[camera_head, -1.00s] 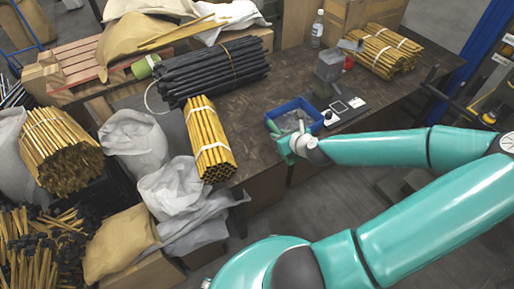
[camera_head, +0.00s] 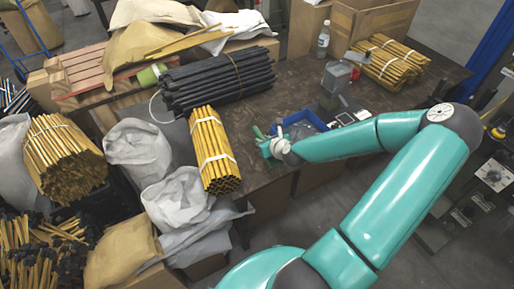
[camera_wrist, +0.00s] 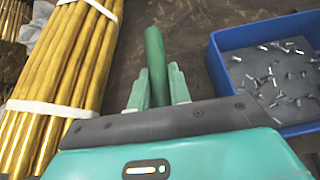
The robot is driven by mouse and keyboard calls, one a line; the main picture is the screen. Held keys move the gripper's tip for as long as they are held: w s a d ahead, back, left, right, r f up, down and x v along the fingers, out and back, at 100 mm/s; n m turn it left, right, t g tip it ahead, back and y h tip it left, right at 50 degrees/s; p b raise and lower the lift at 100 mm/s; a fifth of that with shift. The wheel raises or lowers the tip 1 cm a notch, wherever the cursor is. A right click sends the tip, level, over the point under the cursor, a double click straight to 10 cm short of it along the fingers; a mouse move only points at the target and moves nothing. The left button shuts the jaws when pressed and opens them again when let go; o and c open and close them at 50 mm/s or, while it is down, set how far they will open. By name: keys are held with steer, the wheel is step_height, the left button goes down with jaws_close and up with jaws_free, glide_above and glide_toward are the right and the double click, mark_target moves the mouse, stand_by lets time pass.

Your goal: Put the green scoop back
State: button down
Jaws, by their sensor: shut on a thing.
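My gripper (camera_wrist: 158,92) is shut on the green scoop (camera_wrist: 155,55), whose green cylindrical part sticks out between the two teal fingers in the wrist view. In the head view my gripper (camera_head: 268,142) is over the table's front edge, between the blue bin and the tied yellow tubes. The scoop (camera_head: 257,131) shows there as a small green bit. The rest of the scoop is hidden by the fingers and the wrist. I cannot tell whether the scoop touches the table.
A blue bin (camera_wrist: 222,75) with small rivets stands to the right of my gripper. Tied yellow tubes (camera_wrist: 70,62) lie to its left. Black tubes (camera_head: 218,80), a scale (camera_head: 352,117), a grey press (camera_head: 337,76) and a bottle (camera_head: 323,42) are on the table (camera_head: 285,88).

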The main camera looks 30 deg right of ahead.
steer(key=w+f, duration=0.3)
steer(key=shift+a+f, duration=0.25)
step_height(320, 180, down, 4)
steer(key=shift+w+r, duration=0.15)
steer(key=shift+r, duration=0.1)
steer(key=c, duration=1.3)
jaws_free()
steer(key=shift+r, duration=0.1)
